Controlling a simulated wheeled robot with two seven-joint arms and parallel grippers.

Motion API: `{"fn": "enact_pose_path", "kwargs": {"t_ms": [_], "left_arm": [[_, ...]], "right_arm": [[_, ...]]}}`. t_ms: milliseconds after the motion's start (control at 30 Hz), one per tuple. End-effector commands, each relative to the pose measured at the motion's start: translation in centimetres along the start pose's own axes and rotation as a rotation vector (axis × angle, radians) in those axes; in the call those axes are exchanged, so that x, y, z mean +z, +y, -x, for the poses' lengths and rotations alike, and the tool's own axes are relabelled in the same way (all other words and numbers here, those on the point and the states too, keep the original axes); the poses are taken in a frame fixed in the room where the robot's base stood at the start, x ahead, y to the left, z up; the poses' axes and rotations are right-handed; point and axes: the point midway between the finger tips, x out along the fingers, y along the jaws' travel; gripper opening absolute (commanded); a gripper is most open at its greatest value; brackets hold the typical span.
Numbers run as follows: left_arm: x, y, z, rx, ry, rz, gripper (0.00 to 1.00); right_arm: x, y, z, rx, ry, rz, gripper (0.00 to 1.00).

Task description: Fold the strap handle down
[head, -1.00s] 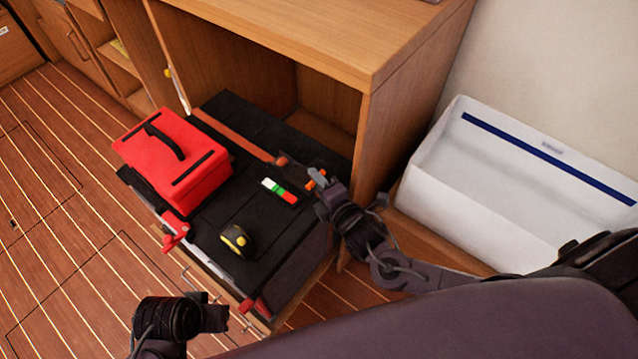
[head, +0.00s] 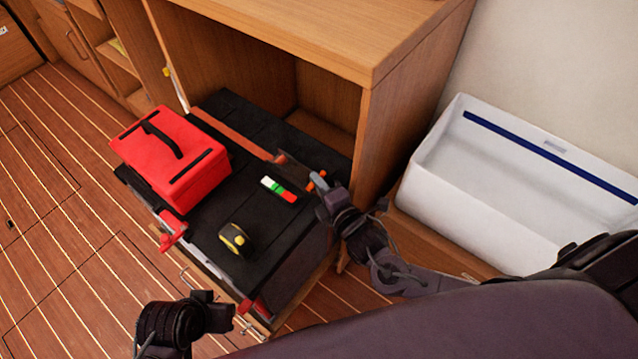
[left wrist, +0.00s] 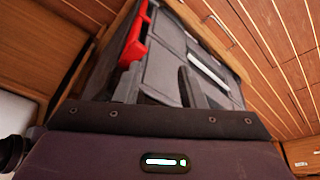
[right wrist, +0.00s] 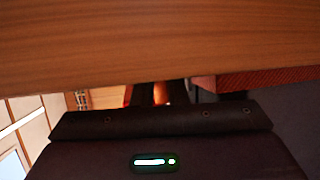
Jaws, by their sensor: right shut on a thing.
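A reddish-brown strap handle (head: 232,132) runs raised across the black lidded chest (head: 225,205), from behind the red toolbox to my right gripper. My right gripper (head: 297,170) is shut at the strap's near right end, above the chest's right edge; its fingers partly hide the grasp. In the right wrist view a wooden panel fills the top and the held part is dark and unclear. My left gripper (head: 218,301) is open and empty, low in front of the chest; in the left wrist view its fingers (left wrist: 160,85) stand apart before the dark chest.
A red toolbox (head: 172,165), a yellow-black tape measure (head: 235,239) and a green, white and red item (head: 278,189) lie on the lid. Red latches (head: 172,228) are at the front. A wooden cabinet (head: 345,60) stands behind; a white bin (head: 520,190) is at right.

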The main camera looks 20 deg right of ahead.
Motion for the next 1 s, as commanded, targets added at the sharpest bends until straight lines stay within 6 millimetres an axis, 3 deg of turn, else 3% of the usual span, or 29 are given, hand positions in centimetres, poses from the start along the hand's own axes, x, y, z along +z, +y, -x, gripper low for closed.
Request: {"fn": "enact_pose_path", "kwargs": {"t_ms": [33, 367, 400, 567, 1000], "left_arm": [[-0.08, 0.28, -0.55, 0.006, 0.020, -0.006, 0.36], [-0.47, 0.52, -0.40, 0.010, 0.041, -0.011, 0.36], [-0.47, 0.52, -0.40, 0.010, 0.040, -0.011, 0.36], [-0.47, 0.52, -0.41, 0.010, 0.040, -0.011, 0.36], [-0.45, 0.53, -0.45, 0.010, 0.040, -0.011, 0.36]], "right_arm": [[0.01, -0.73, -0.08, 0.016, -0.002, -0.008, 0.00], [0.04, -0.64, 0.02, 0.031, -0.002, -0.014, 0.00], [0.04, -0.65, 0.02, 0.031, -0.001, -0.014, 0.17], [0.03, -0.65, 0.02, 0.031, -0.001, -0.014, 0.35], [-0.02, -0.90, 0.06, 0.025, 0.000, -0.012, 0.35]]}}
